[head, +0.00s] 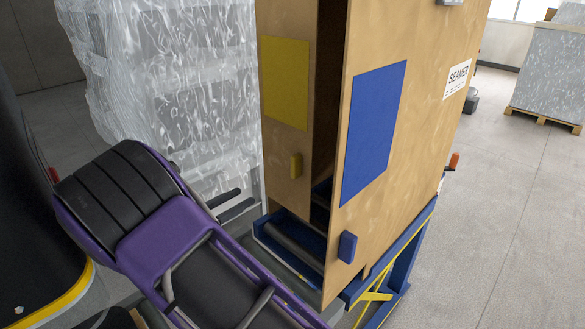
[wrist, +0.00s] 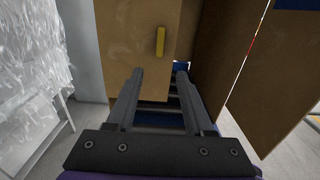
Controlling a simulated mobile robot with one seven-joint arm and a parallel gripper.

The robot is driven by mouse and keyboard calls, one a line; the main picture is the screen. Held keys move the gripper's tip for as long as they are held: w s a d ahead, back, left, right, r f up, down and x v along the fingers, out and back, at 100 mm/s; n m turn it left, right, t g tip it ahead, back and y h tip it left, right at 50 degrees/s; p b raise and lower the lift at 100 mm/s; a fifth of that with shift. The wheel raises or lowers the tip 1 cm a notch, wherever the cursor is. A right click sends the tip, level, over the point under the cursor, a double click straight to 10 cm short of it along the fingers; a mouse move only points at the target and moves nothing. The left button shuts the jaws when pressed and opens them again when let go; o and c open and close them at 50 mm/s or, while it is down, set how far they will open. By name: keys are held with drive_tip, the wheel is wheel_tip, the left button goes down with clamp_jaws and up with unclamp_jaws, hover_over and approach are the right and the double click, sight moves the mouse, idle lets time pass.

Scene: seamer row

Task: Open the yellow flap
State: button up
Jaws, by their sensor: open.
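The yellow flap is a brown panel with a yellow square (head: 286,80) on the seamer's left face. Its small upright yellow handle (head: 295,166) sits low on the panel. In the wrist view the handle (wrist: 160,41) stands just beyond and between my fingertips, near the panel's right edge. A dark gap shows beside that edge; I cannot tell how far the flap stands open. My gripper (head: 247,196) is open and empty, to the left of the handle and a little lower in the head view. Its two dark fingers (wrist: 159,68) point at the panel, apart from the handle.
The seamer also has a blue square (head: 373,130) and a blue handle (head: 347,247) on its right face. Below is a blue frame with rollers (head: 290,245). A wrapped pallet load (head: 170,80) stands close at left. Open floor (head: 500,200) lies at right.

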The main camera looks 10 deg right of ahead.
sight(292, 170)
drive_tip(key=x, duration=1.7)
drive_tip(key=shift+w, duration=0.1)
clamp_jaws()
idle(0.8)
